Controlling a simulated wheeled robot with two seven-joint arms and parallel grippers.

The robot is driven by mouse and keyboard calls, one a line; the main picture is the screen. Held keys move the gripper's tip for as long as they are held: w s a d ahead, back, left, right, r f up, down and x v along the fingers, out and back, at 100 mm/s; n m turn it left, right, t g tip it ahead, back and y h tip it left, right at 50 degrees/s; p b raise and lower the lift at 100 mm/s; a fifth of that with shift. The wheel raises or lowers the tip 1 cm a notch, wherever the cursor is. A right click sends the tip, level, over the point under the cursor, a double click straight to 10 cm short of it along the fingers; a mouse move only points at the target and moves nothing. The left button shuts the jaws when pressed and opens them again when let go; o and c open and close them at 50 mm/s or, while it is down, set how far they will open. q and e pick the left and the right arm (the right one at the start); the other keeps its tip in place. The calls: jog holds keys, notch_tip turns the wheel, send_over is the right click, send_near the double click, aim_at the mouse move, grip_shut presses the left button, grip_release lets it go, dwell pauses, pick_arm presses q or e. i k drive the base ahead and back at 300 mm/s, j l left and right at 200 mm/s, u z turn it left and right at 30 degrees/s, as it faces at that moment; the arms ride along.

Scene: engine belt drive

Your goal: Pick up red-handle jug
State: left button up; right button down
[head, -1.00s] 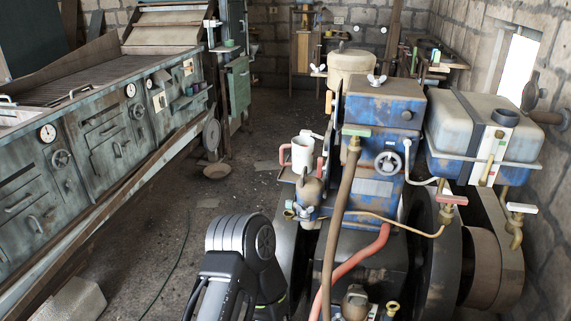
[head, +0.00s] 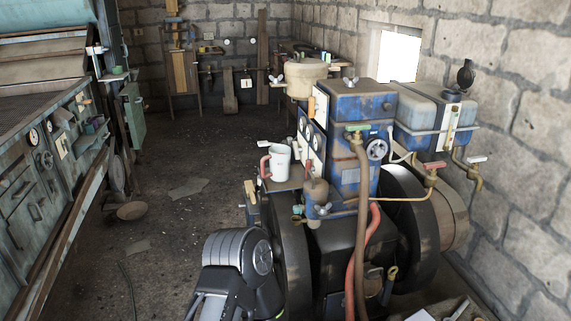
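The red-handle jug (head: 280,160) is a white, upright vessel with its red handle on its left side. It stands on a small brownish ledge (head: 290,182) on the left side of the blue engine (head: 350,130). A dark grey link of my own arm shows at the bottom centre, in front of the engine and well short of the jug. Neither of my grippers shows in the head view. Nothing is seen touching the jug.
The engine's dark flywheel (head: 292,245) and brown hose (head: 362,215) are close to the jug's ledge. A stone wall (head: 530,190) stands at the right.

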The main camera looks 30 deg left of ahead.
aim_at(280, 156)
jog(key=j+z, duration=0.15)
jog(key=j, duration=0.3)
jog(key=j+z, duration=0.2)
jog(key=j, duration=0.3)
jog(key=j+z, duration=0.15)
jog(key=j, duration=0.3)
jog(key=k+j+z, duration=0.15)
jog(key=j, duration=0.3)
jog(key=j+z, duration=0.2)
jog(key=j, duration=0.3)
jog(key=k+j+z, duration=0.15)
jog(key=j, duration=0.25)
